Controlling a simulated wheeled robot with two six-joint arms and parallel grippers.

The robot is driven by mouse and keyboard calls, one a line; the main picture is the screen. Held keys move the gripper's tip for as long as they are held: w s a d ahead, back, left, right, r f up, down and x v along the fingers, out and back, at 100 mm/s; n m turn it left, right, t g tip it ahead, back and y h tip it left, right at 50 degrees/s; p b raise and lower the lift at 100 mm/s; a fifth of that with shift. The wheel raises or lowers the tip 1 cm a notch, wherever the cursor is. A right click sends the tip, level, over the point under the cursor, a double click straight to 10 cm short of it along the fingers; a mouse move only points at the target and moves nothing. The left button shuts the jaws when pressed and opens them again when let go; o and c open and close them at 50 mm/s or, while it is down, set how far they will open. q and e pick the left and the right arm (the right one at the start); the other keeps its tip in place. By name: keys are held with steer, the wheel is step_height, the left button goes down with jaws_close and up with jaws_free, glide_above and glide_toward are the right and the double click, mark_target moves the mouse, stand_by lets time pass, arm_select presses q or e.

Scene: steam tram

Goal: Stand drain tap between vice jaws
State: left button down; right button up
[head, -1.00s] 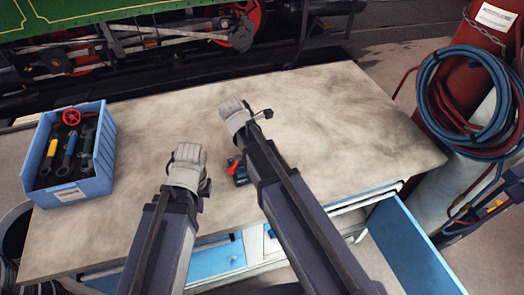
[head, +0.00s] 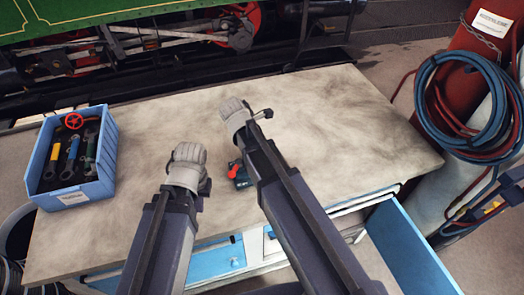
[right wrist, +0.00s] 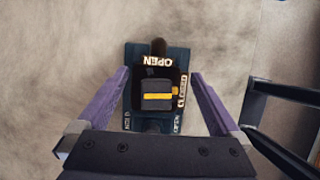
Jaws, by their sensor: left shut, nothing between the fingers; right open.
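A small dark teal block with a red part on top (head: 239,175) sits on the bench near its front edge, partly hidden by my right arm. In the right wrist view, a dark teal base (right wrist: 130,65) with OPEN lettering carries a black body with a yellow band (right wrist: 157,96). It looks like the vice; I cannot tell whether a drain tap is part of this. My right gripper (right wrist: 155,100) is open, its purple fingers apart on either side of the body. My left gripper (head: 188,155) is shut and empty, above the bench to the left.
A blue crate (head: 75,192) at the bench's left holds several coloured-handled tools and a red handwheel (head: 73,121). The bench top (head: 330,110) is clear at right. A blue drawer (head: 405,245) stands open at front right. Hoses (head: 470,100) and cylinders stand beyond the bench's right end.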

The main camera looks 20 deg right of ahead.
steer(key=shift+r+p, duration=2.2)
steer(key=shift+r, duration=0.25)
arm_select(q)
step_height(320, 180, up, 5)
steer(key=shift+f, duration=0.1)
arm_select(e)
steer(key=shift+f, duration=0.1)
